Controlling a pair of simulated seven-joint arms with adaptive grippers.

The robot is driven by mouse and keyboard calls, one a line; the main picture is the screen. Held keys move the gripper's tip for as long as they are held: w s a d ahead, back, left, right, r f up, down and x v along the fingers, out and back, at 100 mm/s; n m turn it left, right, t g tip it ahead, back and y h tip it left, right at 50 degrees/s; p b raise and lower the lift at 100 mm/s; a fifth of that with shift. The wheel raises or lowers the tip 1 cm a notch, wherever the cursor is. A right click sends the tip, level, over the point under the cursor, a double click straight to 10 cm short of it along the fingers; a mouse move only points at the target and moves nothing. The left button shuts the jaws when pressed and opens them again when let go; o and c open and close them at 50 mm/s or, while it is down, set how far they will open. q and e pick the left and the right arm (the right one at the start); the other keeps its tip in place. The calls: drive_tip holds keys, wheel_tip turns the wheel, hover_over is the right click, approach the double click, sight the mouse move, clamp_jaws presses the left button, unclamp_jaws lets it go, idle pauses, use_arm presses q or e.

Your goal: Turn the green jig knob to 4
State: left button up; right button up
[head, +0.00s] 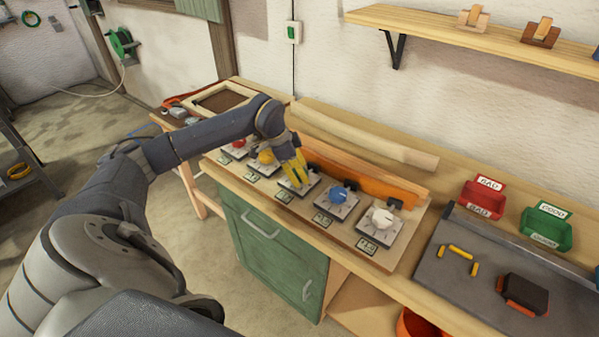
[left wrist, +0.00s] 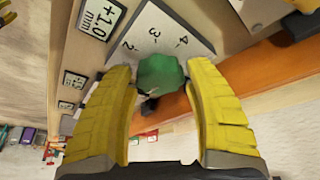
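The green jig knob (left wrist: 160,75) sits on a pale dial plate (left wrist: 185,25) in the left wrist view. The marks 2, 3 and 4 show beside it; the others are hidden, and I cannot tell which mark the knob points at. My left gripper (left wrist: 162,72) is open, with one yellow finger on each side of the knob and a gap to each. In the head view my left gripper (head: 301,182) reaches down over the middle dial and hides the green knob.
A red knob (head: 239,144) and a yellow knob (head: 266,157) lie left of the gripper; a blue knob (head: 338,195) and a white knob (head: 382,217) lie right. An orange bar (head: 370,180) runs behind the dials. Red (head: 483,199) and green (head: 546,229) bins stand at the right.

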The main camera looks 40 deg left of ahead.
use_arm(q)
drive_tip(key=c, duration=0.9)
